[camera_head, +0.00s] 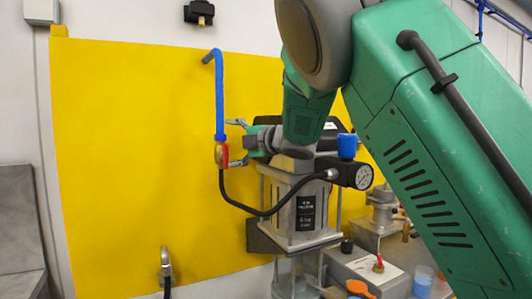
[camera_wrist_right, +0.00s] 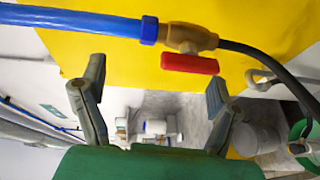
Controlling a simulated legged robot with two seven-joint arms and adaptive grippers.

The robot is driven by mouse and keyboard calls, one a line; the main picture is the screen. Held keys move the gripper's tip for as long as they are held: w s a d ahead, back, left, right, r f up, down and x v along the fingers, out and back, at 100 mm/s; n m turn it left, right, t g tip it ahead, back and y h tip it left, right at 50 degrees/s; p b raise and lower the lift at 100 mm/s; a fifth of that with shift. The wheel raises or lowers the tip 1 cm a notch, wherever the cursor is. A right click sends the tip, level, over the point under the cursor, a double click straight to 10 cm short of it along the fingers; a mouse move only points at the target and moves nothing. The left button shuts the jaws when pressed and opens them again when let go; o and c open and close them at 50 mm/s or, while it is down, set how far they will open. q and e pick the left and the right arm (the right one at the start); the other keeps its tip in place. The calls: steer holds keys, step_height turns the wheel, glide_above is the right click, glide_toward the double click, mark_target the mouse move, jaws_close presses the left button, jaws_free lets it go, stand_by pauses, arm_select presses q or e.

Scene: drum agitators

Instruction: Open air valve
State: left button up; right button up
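The air valve is a small brass body (camera_head: 219,154) with a red handle (camera_head: 226,154), at the lower end of a blue pipe (camera_head: 219,95) on the yellow panel. In the right wrist view the brass body (camera_wrist_right: 188,38) and red handle (camera_wrist_right: 189,63) are beyond the fingertips, and the handle lies roughly along the pipe's line. My right gripper (camera_head: 237,143) is just right of the valve in the head view. In the right wrist view my right gripper (camera_wrist_right: 152,91) is open and empty, its fingers spread wide. The handle appears apart from both fingers. My left gripper is not in view.
A black hose (camera_head: 250,212) runs from the valve to an agitator unit (camera_head: 300,208) with a pressure gauge (camera_head: 363,177). My green right arm covers much of the right side. A wall pipe fitting (camera_head: 166,265) is low on the left. The yellow panel (camera_head: 125,150) is clear left of the valve.

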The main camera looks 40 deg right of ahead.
steer(key=shift+s+f, duration=0.4)
steer(key=shift+s, duration=0.2)
steer(key=s+d+b, duration=0.2)
steer(key=s, duration=0.9)
steer(key=shift+s, duration=0.25)
stand_by(0.4)
stand_by(0.3)
